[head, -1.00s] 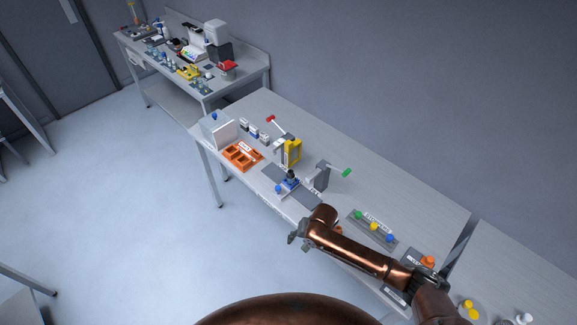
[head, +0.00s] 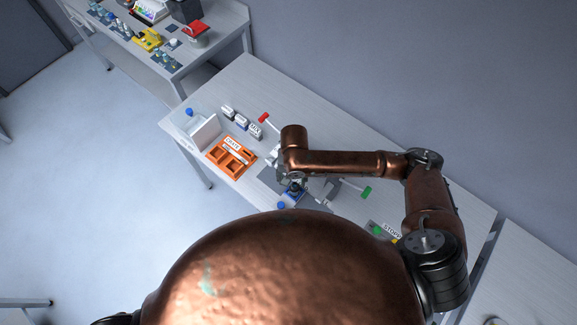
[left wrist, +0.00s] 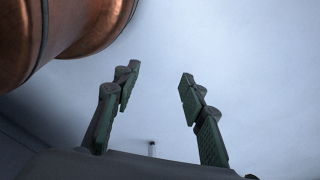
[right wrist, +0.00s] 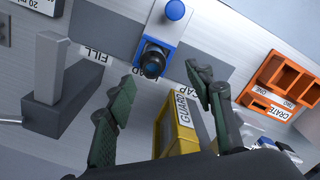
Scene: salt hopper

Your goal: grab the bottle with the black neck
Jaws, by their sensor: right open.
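In the right wrist view, a dark, black-necked bottle (right wrist: 153,62) stands in a blue fixture (right wrist: 160,48), seen nearly from above. It also shows in the head view as a small dark shape (head: 294,187), partly hidden by my right arm. My right gripper (right wrist: 161,78) is open and empty. Its fingers point toward the bottle, with the bottle's top showing between and just beyond the fingertips; no contact is visible. My left gripper (left wrist: 159,78) is open and empty over pale floor.
A yellow guard (right wrist: 178,130) and a grey filling stand (right wrist: 52,85) flank the bottle. A blue knob (right wrist: 175,10) sits beyond it. An orange crate (head: 212,157), a jug (head: 190,122), a red-tipped lever (head: 263,118) and a green-tipped lever (head: 366,192) share the bench.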

